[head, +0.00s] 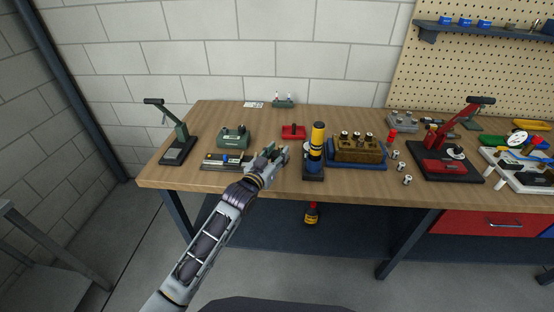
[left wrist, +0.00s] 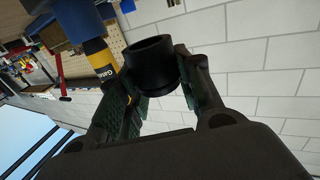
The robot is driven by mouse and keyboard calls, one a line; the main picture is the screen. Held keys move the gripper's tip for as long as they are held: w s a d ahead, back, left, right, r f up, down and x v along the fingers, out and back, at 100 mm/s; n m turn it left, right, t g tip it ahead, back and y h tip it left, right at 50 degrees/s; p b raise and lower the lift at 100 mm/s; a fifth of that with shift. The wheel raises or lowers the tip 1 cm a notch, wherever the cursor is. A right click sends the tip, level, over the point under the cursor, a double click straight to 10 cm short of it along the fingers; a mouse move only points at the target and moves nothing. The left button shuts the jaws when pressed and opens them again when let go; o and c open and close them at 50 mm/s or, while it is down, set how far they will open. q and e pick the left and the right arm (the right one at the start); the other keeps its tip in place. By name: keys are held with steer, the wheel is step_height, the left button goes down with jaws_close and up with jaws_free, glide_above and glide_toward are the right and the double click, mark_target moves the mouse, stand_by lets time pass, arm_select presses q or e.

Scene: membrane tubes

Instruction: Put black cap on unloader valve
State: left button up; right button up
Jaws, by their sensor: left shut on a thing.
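My left gripper (head: 280,153) is over the front of the wooden bench; in the left wrist view it (left wrist: 152,80) is shut on a black cap (left wrist: 152,60), a short round ring-shaped piece held between the two fingers. In the head view the cap cannot be made out. No part is clearly marked as the unloader valve. A blue stand with an upright yellow and black cylinder (head: 318,140) is just right of the gripper; this cylinder also shows behind the cap in the left wrist view (left wrist: 101,62). My right gripper is not in view.
A brass block (head: 358,152) with several silver knobs sits on a blue tray right of the cylinder. A red tray (head: 293,132) and a green block (head: 234,137) stand behind the gripper. Several small silver parts lie at right, near a red press (head: 450,155).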

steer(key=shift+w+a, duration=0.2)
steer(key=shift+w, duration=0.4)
